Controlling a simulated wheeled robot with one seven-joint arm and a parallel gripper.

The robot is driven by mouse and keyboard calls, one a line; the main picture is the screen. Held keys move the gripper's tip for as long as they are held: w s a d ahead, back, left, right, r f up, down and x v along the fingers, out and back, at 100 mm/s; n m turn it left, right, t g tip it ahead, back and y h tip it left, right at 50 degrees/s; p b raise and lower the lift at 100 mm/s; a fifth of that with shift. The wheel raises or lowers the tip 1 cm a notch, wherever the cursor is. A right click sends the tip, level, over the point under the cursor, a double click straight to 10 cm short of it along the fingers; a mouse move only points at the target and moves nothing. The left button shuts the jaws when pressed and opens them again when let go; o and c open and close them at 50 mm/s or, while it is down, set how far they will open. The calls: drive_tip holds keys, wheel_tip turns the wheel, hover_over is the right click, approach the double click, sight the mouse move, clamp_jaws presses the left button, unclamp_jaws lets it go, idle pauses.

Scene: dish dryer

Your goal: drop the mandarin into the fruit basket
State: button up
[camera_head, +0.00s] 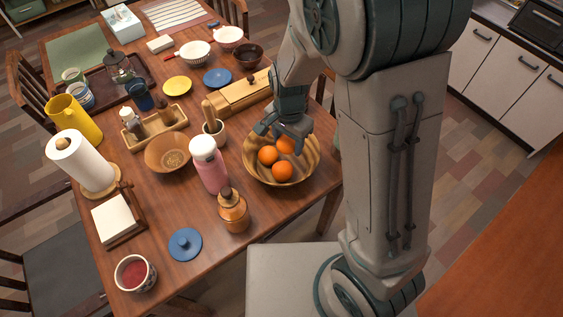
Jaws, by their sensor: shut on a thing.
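The fruit basket (251,171) is a round wooden bowl near the right edge of the table. My gripper (286,135) is over the far side of the bowl, pointing down. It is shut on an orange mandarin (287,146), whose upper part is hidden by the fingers. Two other orange fruits, one at the left (267,155) and one nearer the front (282,171), lie in the bowl just below the held one. I cannot tell whether the held mandarin touches them or the bowl.
A pink bottle (210,170) and an amber bottle (233,211) stand left of the bowl. The table's right edge is close to the bowl.

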wheel_tip(320, 180, down, 2)
drive_tip(key=shift+f+b, duration=0.1)
drive_tip(key=shift+b, duration=0.5)
drive_tip(key=o, duration=1.1)
drive_tip(key=shift+r, duration=0.25)
wheel_tip(320, 180, up, 14)
drive_tip(key=shift+f+p, duration=0.2)
drive_tip(key=shift+p, duration=0.8)
drive_tip(key=shift+d, duration=0.1)
